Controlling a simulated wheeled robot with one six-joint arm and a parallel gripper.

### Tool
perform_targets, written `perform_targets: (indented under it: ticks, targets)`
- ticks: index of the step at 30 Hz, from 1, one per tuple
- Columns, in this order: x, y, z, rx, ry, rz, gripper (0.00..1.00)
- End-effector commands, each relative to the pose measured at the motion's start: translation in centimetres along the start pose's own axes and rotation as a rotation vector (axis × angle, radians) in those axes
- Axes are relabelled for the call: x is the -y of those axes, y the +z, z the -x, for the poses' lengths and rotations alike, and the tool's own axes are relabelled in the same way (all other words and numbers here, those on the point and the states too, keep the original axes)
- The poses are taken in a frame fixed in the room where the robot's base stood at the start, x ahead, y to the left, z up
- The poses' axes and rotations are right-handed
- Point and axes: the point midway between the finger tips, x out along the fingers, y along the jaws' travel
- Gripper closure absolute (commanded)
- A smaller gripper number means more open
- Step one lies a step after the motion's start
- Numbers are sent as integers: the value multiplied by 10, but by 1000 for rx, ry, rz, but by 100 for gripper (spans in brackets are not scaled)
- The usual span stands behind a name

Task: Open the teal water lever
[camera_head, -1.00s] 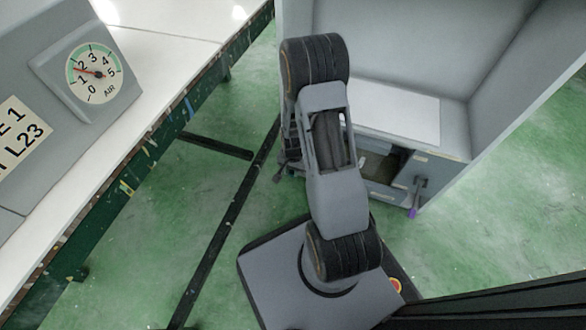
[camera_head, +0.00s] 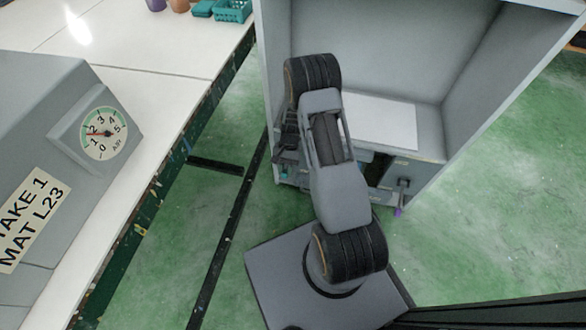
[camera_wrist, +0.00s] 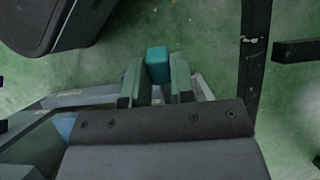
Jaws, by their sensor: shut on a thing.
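The teal water lever (camera_wrist: 157,55) shows in the wrist view as a teal block-shaped handle end. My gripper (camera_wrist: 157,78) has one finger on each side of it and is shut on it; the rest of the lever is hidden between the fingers. In the head view a small teal spot (camera_head: 284,172) shows at the lower left of the grey booth, just below my dark gripper (camera_head: 285,158). My arm hides much of the booth's lower front there, so the lever's angle cannot be told.
The grey booth (camera_head: 375,50) has a purple-tipped lever (camera_head: 398,211) at its lower right. A white-topped bench (camera_head: 150,60) with an air gauge (camera_head: 104,133) stands at left. A teal basket (camera_head: 232,10) sits at its far end. Green floor is open at right.

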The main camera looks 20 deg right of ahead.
Motion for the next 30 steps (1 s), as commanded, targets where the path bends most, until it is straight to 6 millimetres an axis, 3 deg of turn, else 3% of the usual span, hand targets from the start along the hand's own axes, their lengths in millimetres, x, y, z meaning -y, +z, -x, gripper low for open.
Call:
perform_targets:
  ticks: [13, 14, 21, 30]
  targets:
    - [2, 3, 2, 21, 5, 6, 100]
    - [2, 3, 2, 21, 5, 6, 76]
    - [1, 2, 1, 18, 4, 4, 53]
    - [1, 1, 4, 16, 3, 3, 51]
